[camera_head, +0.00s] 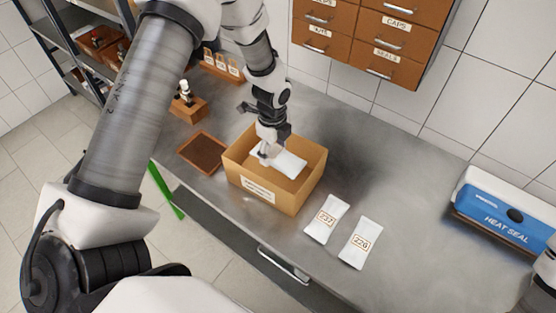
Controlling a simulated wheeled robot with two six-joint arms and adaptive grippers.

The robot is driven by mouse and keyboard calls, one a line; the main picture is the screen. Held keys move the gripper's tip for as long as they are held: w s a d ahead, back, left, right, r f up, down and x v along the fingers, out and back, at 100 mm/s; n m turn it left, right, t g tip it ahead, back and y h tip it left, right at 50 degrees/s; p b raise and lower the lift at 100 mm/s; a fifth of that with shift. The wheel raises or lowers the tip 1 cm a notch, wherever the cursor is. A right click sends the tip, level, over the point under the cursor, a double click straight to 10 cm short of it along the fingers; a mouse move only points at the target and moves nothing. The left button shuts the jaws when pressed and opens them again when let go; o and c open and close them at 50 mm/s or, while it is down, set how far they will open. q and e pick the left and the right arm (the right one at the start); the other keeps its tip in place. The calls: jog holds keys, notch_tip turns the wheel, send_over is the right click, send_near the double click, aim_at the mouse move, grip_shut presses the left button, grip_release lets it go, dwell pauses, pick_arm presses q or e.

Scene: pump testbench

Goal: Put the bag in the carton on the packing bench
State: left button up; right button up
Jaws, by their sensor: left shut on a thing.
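An open cardboard carton (293,201) with a white label on its front wall stands on the grey packing bench (385,160). My left gripper (266,153) points down over the carton's left part, shut on a white bag (290,164). The bag shows within the carton's opening; I cannot tell whether it touches the carton floor. Two more white bags lie flat on the bench right of the carton, one marked 222 (325,221) and one marked 220 (361,244).
A brown tray (203,151) lies left of the carton. A wooden block with a small bottle (187,104) and a rack of labelled items (221,66) stand behind. A blue heat sealer (505,217) is at the right. Labelled drawers (366,35) hang above the bench.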

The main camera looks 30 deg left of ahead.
pick_arm(q)
jog(key=f+b, duration=0.2)
jog(key=f, duration=0.1)
jog(key=s+f+b, duration=0.1)
jog(key=f+b, duration=0.1)
jog(key=f, duration=0.2)
jog(key=shift+s, duration=0.2)
jog(key=b, duration=0.3)
send_over(273, 178)
jog(key=s+d, duration=0.1)
notch_tip(273, 178, down, 4)
jog(key=shift+f, duration=0.15)
jog(key=shift+s+d+f+b, duration=0.1)
jog(key=shift+s+f+b, duration=0.15)
jog(key=shift+f+b, duration=0.35)
jog(key=shift+s+f+b, duration=0.2)
jog(key=shift+f+b, duration=0.3)
jog(key=shift+f, duration=0.1)
jog(key=shift+s+r, duration=0.1)
jog(key=shift+r, duration=0.05)
jog(key=shift+w, duration=0.2)
jog(key=o, duration=1.1)
jog(key=shift+o, duration=0.3)
pick_arm(e)
notch_tip(273, 178, down, 11)
jog(key=shift+s+f, duration=0.15)
jog(key=shift+f, duration=0.05)
pick_arm(q)
jog(key=shift+s, duration=0.1)
